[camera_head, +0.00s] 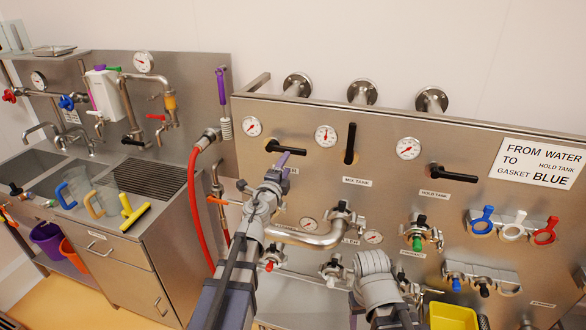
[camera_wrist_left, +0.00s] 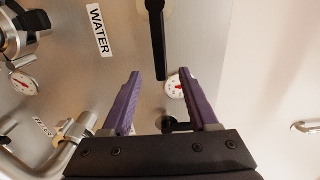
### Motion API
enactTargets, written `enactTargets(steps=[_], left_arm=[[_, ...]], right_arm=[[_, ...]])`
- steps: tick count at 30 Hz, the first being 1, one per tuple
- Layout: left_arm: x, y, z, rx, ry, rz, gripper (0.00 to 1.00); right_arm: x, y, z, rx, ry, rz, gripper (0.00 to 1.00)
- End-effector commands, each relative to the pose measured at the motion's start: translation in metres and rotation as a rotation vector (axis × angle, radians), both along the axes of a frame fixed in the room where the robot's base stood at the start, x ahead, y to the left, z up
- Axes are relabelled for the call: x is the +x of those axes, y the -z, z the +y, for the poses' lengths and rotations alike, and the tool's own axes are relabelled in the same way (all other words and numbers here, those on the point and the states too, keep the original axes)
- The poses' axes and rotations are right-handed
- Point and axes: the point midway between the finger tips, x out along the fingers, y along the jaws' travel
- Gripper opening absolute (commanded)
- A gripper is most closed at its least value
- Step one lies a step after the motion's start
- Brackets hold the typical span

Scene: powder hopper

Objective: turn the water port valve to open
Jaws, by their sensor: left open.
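The water valve's black lever (camera_head: 291,150) lies about horizontal on the steel panel, its free end to the right. In the left wrist view the lever (camera_wrist_left: 157,42) shows beside the WATER label (camera_wrist_left: 98,30). My left gripper (camera_head: 283,160) is at the lever, its purple fingers overlapping the lever in the head view and covering most of the label below. In the wrist view the fingers (camera_wrist_left: 160,74) are apart, with the lever's free end between the tips in the picture. I cannot tell whether they touch it. My right gripper cannot be made out.
The mix tank lever (camera_head: 350,143) stands vertical to the right, and the hold tank lever (camera_head: 455,174) is horizontal. A gauge (camera_head: 326,135) sits between the water and mix levers. A bent steel pipe (camera_head: 308,237) is below. A red hose (camera_head: 196,210) hangs left.

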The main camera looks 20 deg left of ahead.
Motion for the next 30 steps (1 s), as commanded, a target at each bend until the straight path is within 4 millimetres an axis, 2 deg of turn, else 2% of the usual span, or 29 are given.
enactTargets(steps=[11, 17, 27, 30], left_arm=[[0.011, 0.0, 0.0, 0.001, 0.002, 0.0, 0.6], [0.032, 0.0, -0.001, 0.001, 0.002, 0.0, 0.6], [0.079, 0.0, -0.003, 0.0, 0.001, 0.0, 0.6], [0.087, 0.0, -0.003, 0.0, 0.001, 0.0, 0.6]], right_arm=[[-0.001, 0.0, 0.0, -0.003, 0.002, 0.002, 0.6], [0.0, 0.0, 0.0, -0.002, 0.001, 0.002, 0.6], [0.0, 0.0, 0.0, -0.002, 0.001, 0.001, 0.6], [0.0, 0.0, 0.0, -0.002, 0.001, 0.001, 0.6]])
